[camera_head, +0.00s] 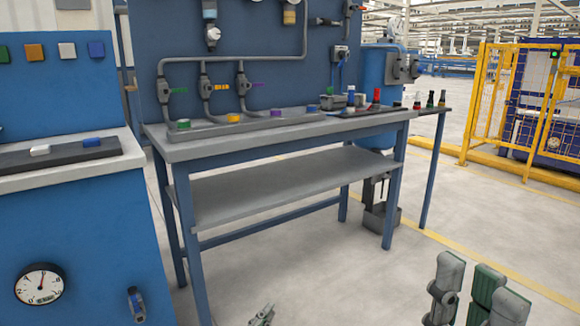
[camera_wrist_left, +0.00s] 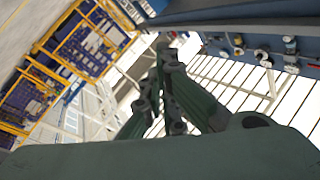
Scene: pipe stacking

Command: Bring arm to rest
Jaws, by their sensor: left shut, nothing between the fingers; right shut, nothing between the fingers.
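My left gripper (camera_head: 263,314) shows only as a small grey-green tip at the bottom edge of the head view, in front of the workbench and below its shelf. In the left wrist view its fingers (camera_wrist_left: 163,45) converge and are shut with nothing held. My right gripper (camera_head: 475,285) is at the bottom right of the head view, over the floor and clear of the bench. It is shut and empty; its lower part is cut off by the frame. Most of both arms is out of view.
A blue-framed workbench (camera_head: 270,138) with a lower shelf (camera_head: 285,183) stands ahead, carrying coloured parts and pipework. A blue cabinet (camera_head: 85,240) with a gauge stands left. A yellow fence (camera_head: 482,100) is at the right. The floor (camera_head: 350,285) before the bench is clear.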

